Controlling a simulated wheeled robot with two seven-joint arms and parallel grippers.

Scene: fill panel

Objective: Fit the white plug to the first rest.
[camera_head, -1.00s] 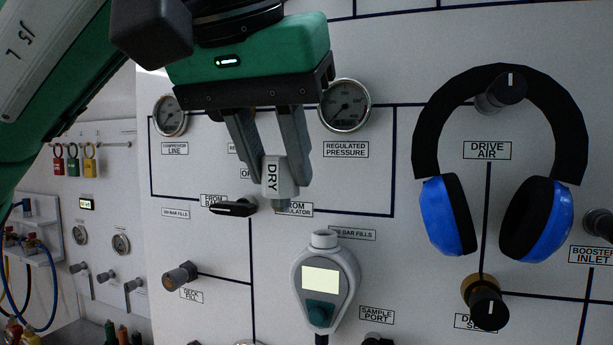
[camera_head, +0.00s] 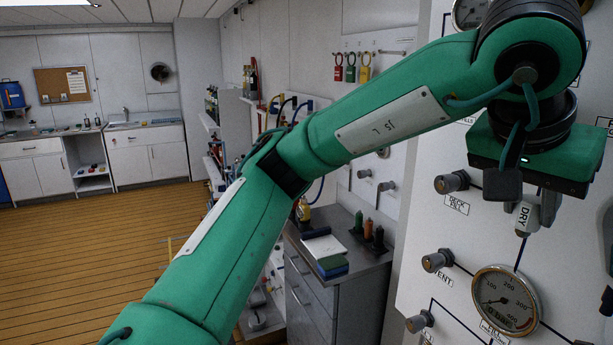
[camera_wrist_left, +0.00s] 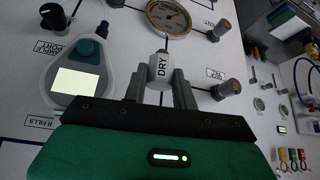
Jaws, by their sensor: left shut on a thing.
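My left gripper (camera_head: 527,205) is at the right of the head view, in front of the white panel (camera_head: 415,265). It is shut on the white plug (camera_head: 526,217), which carries the word DRY. In the left wrist view the plug (camera_wrist_left: 160,68) sits between the two grey fingers of the gripper (camera_wrist_left: 159,76), with its narrow end pointing away from me toward a round gauge (camera_wrist_left: 168,17). I cannot tell which thing is the first rest. My right gripper is not in view.
Panel knobs (camera_head: 452,182) and a gauge (camera_head: 504,300) lie near the gripper. A grey meter (camera_wrist_left: 78,75) with a lit screen is left of the plug in the wrist view. A bench (camera_head: 340,265) with bottles and books stands left of the panel. Wooden floor (camera_head: 90,250) is open at left.

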